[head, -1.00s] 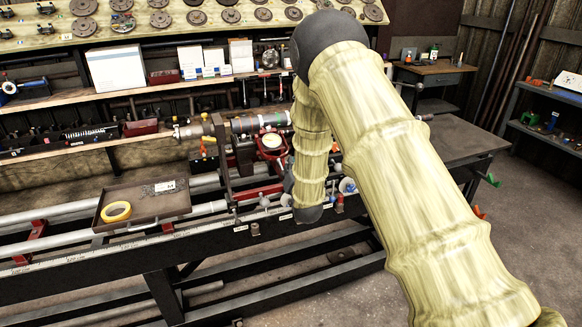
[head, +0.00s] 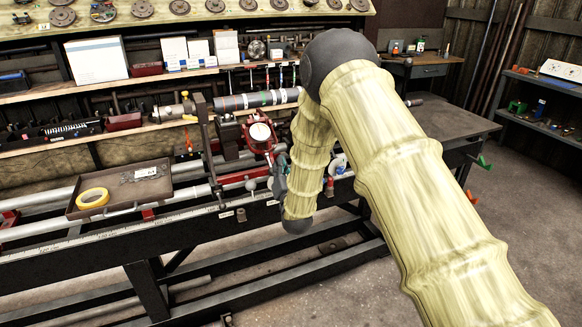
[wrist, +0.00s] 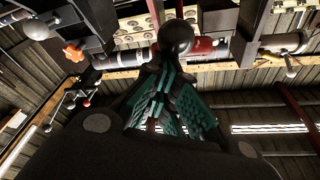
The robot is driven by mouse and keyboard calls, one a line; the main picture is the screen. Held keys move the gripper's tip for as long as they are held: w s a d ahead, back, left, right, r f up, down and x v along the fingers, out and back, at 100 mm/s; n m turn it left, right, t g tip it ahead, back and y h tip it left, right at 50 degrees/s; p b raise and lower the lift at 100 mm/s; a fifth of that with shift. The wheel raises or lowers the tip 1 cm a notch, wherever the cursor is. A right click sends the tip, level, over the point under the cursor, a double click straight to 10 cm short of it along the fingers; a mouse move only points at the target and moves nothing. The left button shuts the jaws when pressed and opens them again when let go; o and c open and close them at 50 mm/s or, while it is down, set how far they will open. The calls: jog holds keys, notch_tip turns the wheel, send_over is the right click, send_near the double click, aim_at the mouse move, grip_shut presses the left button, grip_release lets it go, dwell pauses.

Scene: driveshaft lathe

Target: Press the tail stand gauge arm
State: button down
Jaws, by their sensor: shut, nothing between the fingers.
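The tail stand gauge (head: 261,132) has a round white dial in a red housing and sits on the red and dark tail stand in the middle of the head view. My gripper (head: 281,168) is partly hidden by my forearm, just below and right of the dial. In the wrist view my gripper's teal-padded fingers (wrist: 165,92) are closed together and empty. A dark ball knob (wrist: 176,38) on a stem shows just beyond the fingertips. It looks close to them, but I cannot tell whether they touch. Which part is the gauge arm is unclear.
A tray (head: 125,203) with yellow tape (head: 92,198) rests on the lathe rails to the left. A ball-ended handle (head: 251,185) stands below the gauge. A striped shaft (head: 258,98) lies behind. Open floor (head: 440,235) is at the right.

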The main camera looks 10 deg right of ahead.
jog(key=shift+s+f+b, duration=0.3)
jog(key=shift+f+b, duration=0.3)
jog(key=shift+f, duration=0.5)
jog(key=shift+s+f+b, duration=0.25)
jog(key=shift+f+b, duration=0.3)
jog(key=shift+f, duration=0.65)
jog(key=shift+s, duration=0.1)
notch_tip(320, 180, up, 5)
jog(key=d+p, duration=0.1)
jog(key=d, duration=0.1)
jog(key=b+v, duration=0.2)
jog(key=v, duration=0.7)
jog(key=shift+d+f, duration=0.15)
jog(key=shift+f, duration=0.25)
jog(key=shift+f, duration=0.1)
